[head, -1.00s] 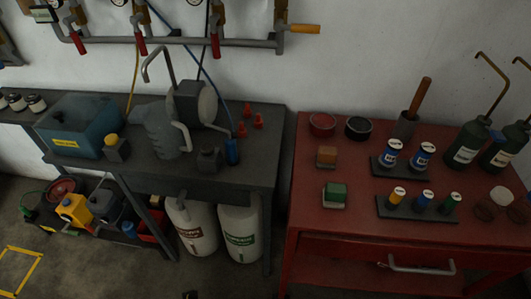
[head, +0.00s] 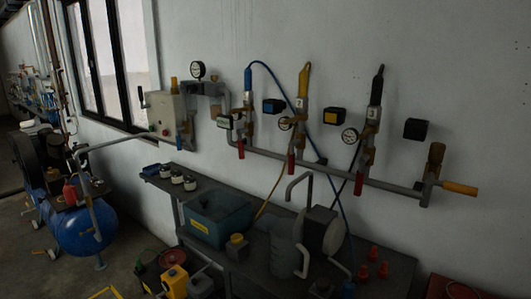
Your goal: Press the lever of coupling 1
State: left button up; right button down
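A grey pipe manifold (head: 325,167) runs along the wall and carries three couplings. The left coupling (head: 246,105) has a blue top with a blue hose and a red lever (head: 241,149) hanging below. The middle coupling (head: 302,100) has a yellow top and a red lever (head: 291,163). The right coupling (head: 374,115) has a black top and a red lever (head: 358,183). Their small tags are too small to read, so I cannot tell which is coupling 1. Neither of my grippers is in view.
A dark bench (head: 374,262) below the manifold holds a blue-green bin (head: 222,218), a jug (head: 285,245) and red cones. A grey wall box (head: 168,113) stands left of the manifold. A blue compressor tank (head: 82,228) is at the far left.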

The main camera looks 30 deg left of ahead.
aim_at(240, 131)
jog(key=u, duration=1.15)
jog(key=i+j+u, duration=0.25)
jog(key=i+u, duration=0.15)
jog(key=i+j+u, duration=0.1)
jog(key=i+u, duration=0.35)
jog(key=i, duration=0.1)
